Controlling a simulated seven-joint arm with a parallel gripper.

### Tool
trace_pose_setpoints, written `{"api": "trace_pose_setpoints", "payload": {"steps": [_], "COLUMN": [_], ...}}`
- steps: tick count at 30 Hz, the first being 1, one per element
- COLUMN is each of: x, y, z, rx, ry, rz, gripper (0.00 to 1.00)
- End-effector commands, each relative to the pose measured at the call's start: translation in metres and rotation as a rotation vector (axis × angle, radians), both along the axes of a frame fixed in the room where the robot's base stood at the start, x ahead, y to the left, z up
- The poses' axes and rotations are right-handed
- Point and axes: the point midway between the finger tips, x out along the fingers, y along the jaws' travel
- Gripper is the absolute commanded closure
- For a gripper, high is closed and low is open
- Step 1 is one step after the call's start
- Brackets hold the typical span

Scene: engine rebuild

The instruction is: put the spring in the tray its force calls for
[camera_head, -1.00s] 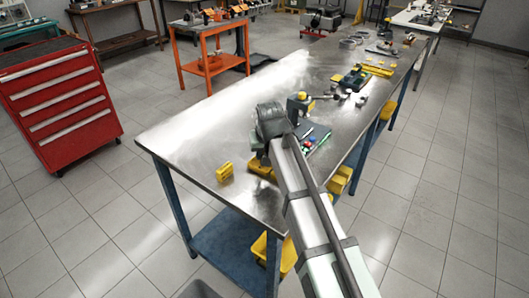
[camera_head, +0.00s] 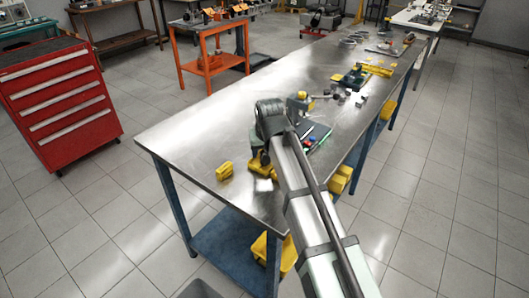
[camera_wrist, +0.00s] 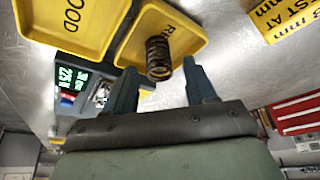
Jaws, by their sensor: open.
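The dark coil spring (camera_wrist: 158,58) is in the wrist view, with its far end over the yellow tray (camera_wrist: 195,38) whose label starts "RE". The rest of that label is hidden behind the spring. My gripper (camera_wrist: 159,68) is open, one finger on each side of the spring with visible gaps. Whether the spring's far end touches the tray floor I cannot tell. Another yellow tray (camera_wrist: 98,48), its label ending "OOD", lies to the left. A tester display (camera_wrist: 70,85) shows green digits, seemingly 225 on one line. In the head view my arm mostly hides the trays.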

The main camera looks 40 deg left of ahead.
Motion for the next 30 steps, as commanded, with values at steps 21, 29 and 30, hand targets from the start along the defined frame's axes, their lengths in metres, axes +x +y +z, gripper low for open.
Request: {"api": "trace_pose_setpoints", "payload": {"steps": [21,29,30], "x": [-0.027,-0.029,-0.029], "y": [-0.028,-0.031,-0.031], "z": [0.095,0.102,0.102], "rx": [0.002,0.001,0.001], "ry": [-0.002,-0.001,-0.001], "rz": [0.000,0.000,0.000], "gripper": [0.44,0.44,0.44]}}
